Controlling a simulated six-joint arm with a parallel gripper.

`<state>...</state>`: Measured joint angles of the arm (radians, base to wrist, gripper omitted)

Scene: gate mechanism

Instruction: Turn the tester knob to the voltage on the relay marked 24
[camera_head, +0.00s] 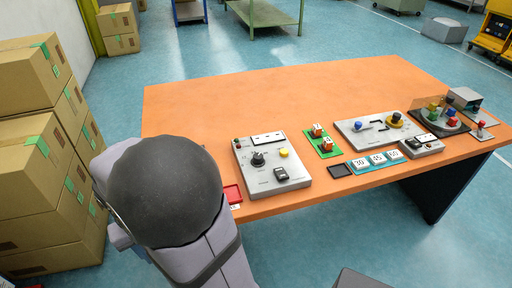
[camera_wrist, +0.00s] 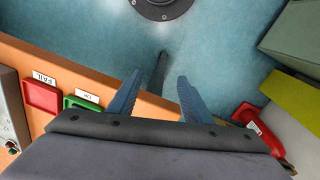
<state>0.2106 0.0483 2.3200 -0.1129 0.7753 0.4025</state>
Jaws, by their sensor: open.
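The tester (camera_head: 270,185) is a light grey panel near the table's front edge in the head view. Its black knob (camera_head: 258,158) sits left of a yellow button (camera_head: 283,153); its scale is too small to read. A relay (camera_head: 317,130) and another relay (camera_head: 327,143), both orange-red with white labels, stand on a green mat (camera_head: 313,150) right of the tester; I cannot read their numbers. In the wrist view my gripper (camera_wrist: 156,82) is open and empty, pointing over the floor past the table edge. A corner of the tester (camera_wrist: 10,110) shows at left.
A red tray (camera_wrist: 41,96) marked FAIL and a green tray (camera_wrist: 82,104) lie at the table edge. A black tray (camera_head: 340,170), a numbered teal holder (camera_head: 378,168) and a second grey panel (camera_head: 375,136) stand to the right. The orange table's (camera_head: 230,105) back is clear. Cartons (camera_head: 40,195) stack at left.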

